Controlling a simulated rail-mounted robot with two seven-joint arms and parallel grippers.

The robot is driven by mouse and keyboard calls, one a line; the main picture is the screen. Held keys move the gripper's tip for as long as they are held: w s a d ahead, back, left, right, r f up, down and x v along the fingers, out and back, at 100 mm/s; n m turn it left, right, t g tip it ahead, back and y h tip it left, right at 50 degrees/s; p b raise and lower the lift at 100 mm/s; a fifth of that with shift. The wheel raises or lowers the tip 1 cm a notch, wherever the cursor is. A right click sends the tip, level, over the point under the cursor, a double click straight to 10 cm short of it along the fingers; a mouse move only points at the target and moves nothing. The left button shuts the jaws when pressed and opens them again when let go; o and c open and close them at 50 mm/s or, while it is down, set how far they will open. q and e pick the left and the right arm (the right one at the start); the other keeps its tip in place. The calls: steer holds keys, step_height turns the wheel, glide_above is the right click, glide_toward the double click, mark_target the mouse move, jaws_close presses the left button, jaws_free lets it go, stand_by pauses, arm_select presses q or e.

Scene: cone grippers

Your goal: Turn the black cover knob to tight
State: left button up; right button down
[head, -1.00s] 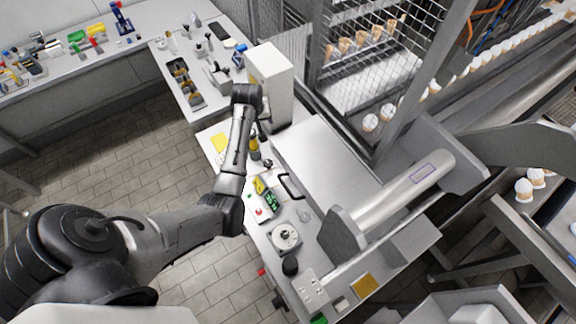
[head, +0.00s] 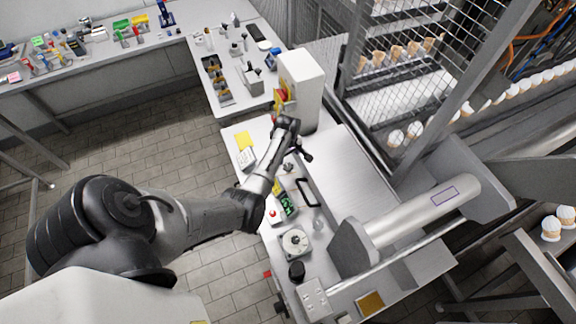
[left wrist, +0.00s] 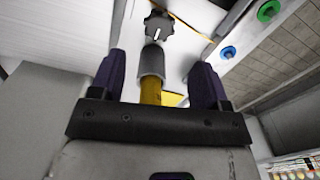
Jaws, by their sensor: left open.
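A dark, lobed knob (left wrist: 159,25) shows at the top of the left wrist view, beyond the fingertips. It is probably the black cover knob. My left gripper (left wrist: 156,75) is open, one finger on each side. A grey cylinder on a yellow stem (left wrist: 151,68) stands between the fingers in that picture; I cannot tell whether they touch it. In the head view my left gripper (head: 304,150) is over the bench near a small dark knob (head: 288,167), partly hidden by the arm. My right gripper is not in view.
A white box (head: 300,80) stands behind the gripper. A round dial (head: 295,242) and a black cylindrical knob (head: 297,270) are at the bench's near end. A black handle (head: 308,192) lies to the right. Blue (left wrist: 228,52) and green (left wrist: 268,9) buttons show in the wrist view.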

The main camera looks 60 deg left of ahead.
mark_target(288, 166)
arm_select(q)
step_height(288, 166, down, 8)
steer(key=shift+b, duration=0.9)
steer(key=shift+c, duration=0.2)
steer(key=c, duration=0.9)
